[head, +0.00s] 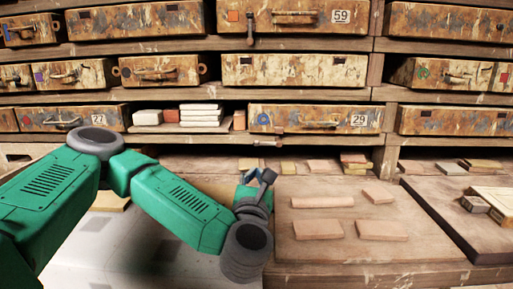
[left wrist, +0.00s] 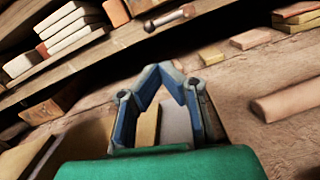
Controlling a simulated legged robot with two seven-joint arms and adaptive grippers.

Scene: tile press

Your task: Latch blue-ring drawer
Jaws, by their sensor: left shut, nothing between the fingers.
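The blue-ring drawer (head: 308,120) is a worn, rust-stained drawer front with a blue ring at its left, a pull handle and a "29" label. A small bar-like latch (head: 268,143) lies roughly level at the shelf edge below it. What looks like the same latch shows in the left wrist view (left wrist: 170,18), with rounded ends. My left gripper (head: 264,178) is below the latch and apart from it, above the bench. In the left wrist view its blue-grey fingers (left wrist: 165,68) meet at the tips and are empty. My right gripper is not in view.
White and reddish tiles (head: 200,115) sit on the shelf left of the drawer. Several pinkish tiles (head: 322,202) lie on the wooden bench board (head: 300,250). Small pieces stand at the bench's back under the shelf. A drawer marked "59" (head: 292,18) has a latch hanging down.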

